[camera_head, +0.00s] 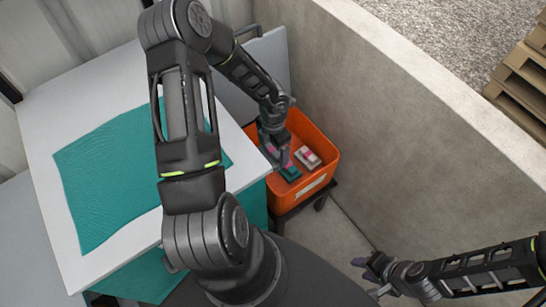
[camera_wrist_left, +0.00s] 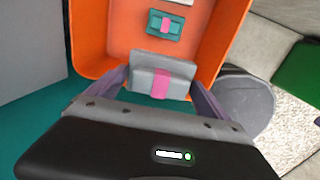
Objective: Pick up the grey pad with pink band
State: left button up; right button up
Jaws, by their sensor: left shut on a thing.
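My left gripper (camera_wrist_left: 160,88) is shut on a grey pad with a pink band (camera_wrist_left: 149,80), held across between its two fingers. In the head view my left gripper (camera_head: 277,152) is over the orange tote (camera_head: 325,148), and its fingers and the arm partly cover the held pad. A teal pad with a pink band (camera_wrist_left: 165,22) lies in the tote, apart from the held pad; it also shows in the head view (camera_head: 291,173). My right gripper (camera_head: 373,275) is at the lower right, far from the tote, with its fingers apart and nothing seen between them.
A pale pad with a pink band (camera_head: 308,157) also lies in the tote. The tote stands on a dark stand between a white table (camera_head: 50,210) with a teal cloth (camera_head: 110,180) and a concrete wall (camera_head: 400,120). Wooden pallets (camera_head: 525,75) stand beyond the wall.

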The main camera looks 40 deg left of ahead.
aim_at(273, 148)
pick_arm(q)
notch_tip(273, 148, up, 8)
jog(key=shift+p, duration=0.85)
jog(key=o, duration=0.7)
jog(key=c, duration=0.5)
jog(key=shift+w+d+m, duration=0.3)
jog(key=shift+d+m, duration=0.1)
jog(key=shift+m, duration=0.4)
jog(key=shift+w+d+r+m, duration=0.9)
jog(key=shift+d+m, duration=1.45)
jog(key=shift+m, duration=2.9)
jog(key=shift+w+d+r+m, duration=0.35)
jog(key=shift+w+d+m, duration=1.55)
jog(key=shift+m, duration=3.3)
jog(key=shift+w+d+r+m, duration=0.65)
jog(key=shift+d+m, duration=2.2)
jog(key=shift+m, duration=2.4)
